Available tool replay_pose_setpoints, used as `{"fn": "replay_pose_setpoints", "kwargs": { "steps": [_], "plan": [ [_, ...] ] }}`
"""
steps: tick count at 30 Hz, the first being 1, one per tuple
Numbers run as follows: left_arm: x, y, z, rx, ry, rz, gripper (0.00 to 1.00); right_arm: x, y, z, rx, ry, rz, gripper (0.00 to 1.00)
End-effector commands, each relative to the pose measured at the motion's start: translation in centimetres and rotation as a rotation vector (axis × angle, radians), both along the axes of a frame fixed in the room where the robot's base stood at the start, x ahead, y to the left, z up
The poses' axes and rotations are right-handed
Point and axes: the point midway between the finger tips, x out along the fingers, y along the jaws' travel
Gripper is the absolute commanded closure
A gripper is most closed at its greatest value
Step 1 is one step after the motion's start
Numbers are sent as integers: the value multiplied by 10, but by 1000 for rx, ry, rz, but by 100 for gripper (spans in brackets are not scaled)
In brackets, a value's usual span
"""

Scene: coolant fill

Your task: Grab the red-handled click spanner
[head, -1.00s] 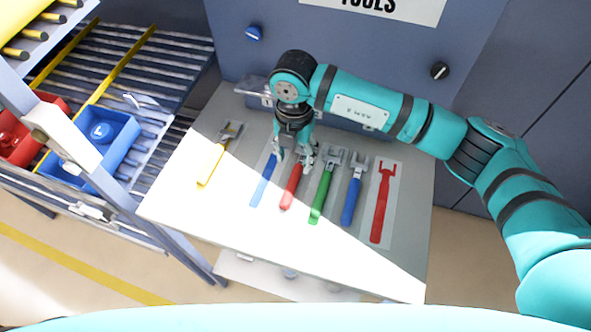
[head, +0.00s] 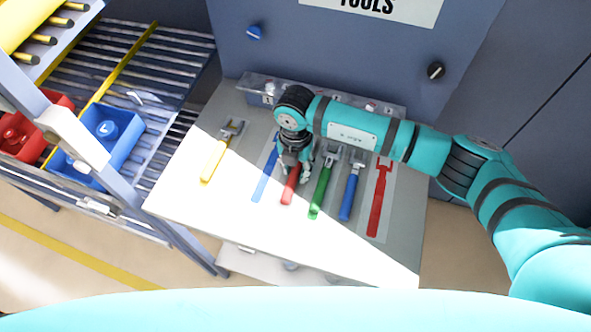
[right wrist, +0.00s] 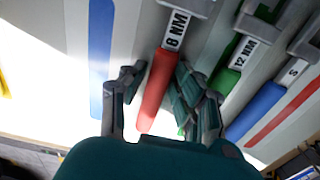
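The red-handled click spanner (right wrist: 158,85) lies on the tool table, with an "8 NM" label on its shaft. In the head view its red handle (head: 291,190) shows just below my right gripper (head: 296,166), which hides its head end. In the right wrist view my right gripper (right wrist: 160,78) is open, with one finger on each side of the red handle. Gaps show between the fingers and the handle, so it is not gripped. My left gripper is not in view.
A green-handled "12 NM" spanner (head: 321,192) lies close on the right, then a blue-handled one (head: 351,192). A flat red wrench shape (head: 379,200) is farther right. A flat blue strip (head: 265,180) and a yellow-handled tool (head: 214,160) are left. The panel (head: 400,60) stands behind.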

Motion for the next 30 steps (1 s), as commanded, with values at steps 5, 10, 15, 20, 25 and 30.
{"fn": "replay_pose_setpoints", "kwargs": {
  "steps": [5,10,15,20,25,30],
  "plan": [
    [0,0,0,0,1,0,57,0,0,0,0,0,0,95],
    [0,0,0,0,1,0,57,0,0,1,0,0,0,100],
    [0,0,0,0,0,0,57,0,0,1,1,0,0,100],
    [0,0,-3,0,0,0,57,1,0,4,2,-2,0,100],
    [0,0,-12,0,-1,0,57,1,1,18,3,-4,1,100],
    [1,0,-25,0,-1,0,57,-13,0,34,2,0,5,100]
  ]
}}
